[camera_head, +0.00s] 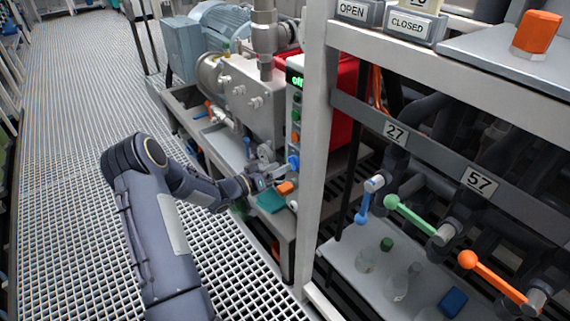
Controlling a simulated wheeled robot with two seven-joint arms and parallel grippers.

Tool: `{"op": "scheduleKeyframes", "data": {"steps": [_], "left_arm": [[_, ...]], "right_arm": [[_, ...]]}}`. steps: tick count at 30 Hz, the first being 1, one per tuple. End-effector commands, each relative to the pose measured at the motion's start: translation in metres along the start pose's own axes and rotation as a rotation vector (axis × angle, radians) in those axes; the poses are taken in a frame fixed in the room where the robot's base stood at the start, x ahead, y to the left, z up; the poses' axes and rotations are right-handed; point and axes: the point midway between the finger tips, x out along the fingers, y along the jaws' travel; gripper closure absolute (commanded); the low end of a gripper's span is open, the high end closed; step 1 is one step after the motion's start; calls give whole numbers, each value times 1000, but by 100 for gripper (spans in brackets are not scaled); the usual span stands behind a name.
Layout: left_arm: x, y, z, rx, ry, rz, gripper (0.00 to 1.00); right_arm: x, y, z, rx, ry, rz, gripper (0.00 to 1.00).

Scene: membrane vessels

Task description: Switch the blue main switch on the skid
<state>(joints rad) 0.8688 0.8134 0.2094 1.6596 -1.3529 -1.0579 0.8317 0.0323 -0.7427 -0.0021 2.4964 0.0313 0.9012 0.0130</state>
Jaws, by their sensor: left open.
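The gripper is open; whether a finger touches the switch is too small to tell. My right gripper is not in view.
A white frame post (316,140) stands just right of the panel. Valves with blue, green (420,218) and orange (490,275) handles sit at the right, labelled 27 and 57. A pump with a blue motor (222,28) stands behind. The grated floor (70,110) at left is clear.

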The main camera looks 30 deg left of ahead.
Motion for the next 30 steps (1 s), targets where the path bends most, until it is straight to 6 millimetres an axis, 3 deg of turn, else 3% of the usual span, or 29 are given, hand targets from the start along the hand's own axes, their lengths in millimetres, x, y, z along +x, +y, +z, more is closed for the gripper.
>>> {"op": "scheduleKeyframes", "data": {"steps": [3,9,26,30], "left_arm": [[-21,0,-1,-1,0,-3,37],[-39,0,0,-1,1,-1,37],[-40,0,0,1,0,-1,37],[-33,7,-16,50,-23,-61,37]], "right_arm": [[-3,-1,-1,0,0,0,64],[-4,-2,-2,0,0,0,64],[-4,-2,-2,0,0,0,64],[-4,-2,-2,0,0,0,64]]}}
